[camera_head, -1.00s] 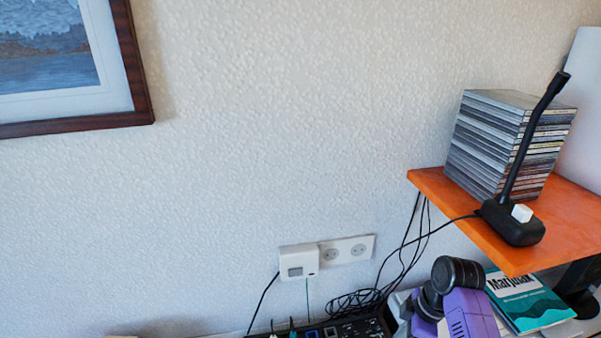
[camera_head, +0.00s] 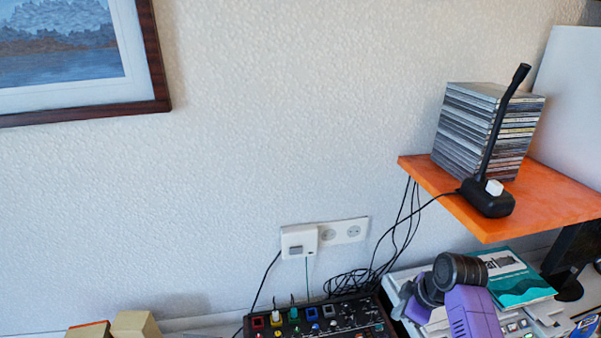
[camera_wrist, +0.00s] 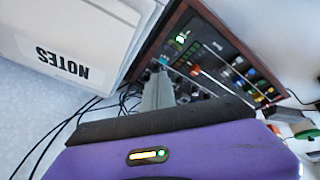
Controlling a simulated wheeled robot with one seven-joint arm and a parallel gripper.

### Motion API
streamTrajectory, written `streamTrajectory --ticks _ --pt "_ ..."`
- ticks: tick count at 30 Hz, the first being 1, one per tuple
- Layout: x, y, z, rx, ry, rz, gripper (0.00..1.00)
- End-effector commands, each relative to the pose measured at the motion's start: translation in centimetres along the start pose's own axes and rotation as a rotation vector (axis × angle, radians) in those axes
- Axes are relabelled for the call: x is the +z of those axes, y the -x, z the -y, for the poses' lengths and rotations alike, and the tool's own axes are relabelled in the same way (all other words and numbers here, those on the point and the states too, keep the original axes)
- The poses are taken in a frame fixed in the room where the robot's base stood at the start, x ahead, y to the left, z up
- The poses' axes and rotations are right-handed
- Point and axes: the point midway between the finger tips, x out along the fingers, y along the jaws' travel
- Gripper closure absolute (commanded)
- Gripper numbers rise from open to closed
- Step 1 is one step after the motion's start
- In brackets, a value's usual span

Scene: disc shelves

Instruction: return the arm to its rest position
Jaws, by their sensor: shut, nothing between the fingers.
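My arm shows at the lower right of the head view as a purple link with a dark round joint, in front of the orange shelf's lower side. My gripper (camera_wrist: 158,92) shows in the wrist view as grey fingers beyond the purple and black wrist housing. The fingers look shut, with nothing seen between them. In the head view my gripper is out of sight.
An orange shelf (camera_head: 560,205) holds a stack of disc cases (camera_head: 480,130) and a black microphone (camera_head: 490,200). Below are a control box with colored knobs (camera_head: 320,322), a teal book (camera_head: 515,280) and cables. A box marked NOTES (camera_wrist: 75,45) is close in the wrist view.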

Motion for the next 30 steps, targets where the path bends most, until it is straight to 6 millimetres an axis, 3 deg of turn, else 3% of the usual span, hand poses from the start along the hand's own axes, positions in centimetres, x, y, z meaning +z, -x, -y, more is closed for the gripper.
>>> streamTrajectory --ticks 3,7,14,20,30 --pt "-1.1 0.8 -2.2 0.108 -0.065 -0.051 1.0" --pt "-2.0 1.3 -3.5 0.226 -0.153 -0.124 1.0" --pt "-2.6 1.8 -2.7 0.44 -0.353 -0.316 1.0" --pt "-1.3 3.1 1.6 0.591 -0.534 -0.519 1.0" --pt "2.9 8.4 12.1 0.738 -0.732 -0.797 1.0"
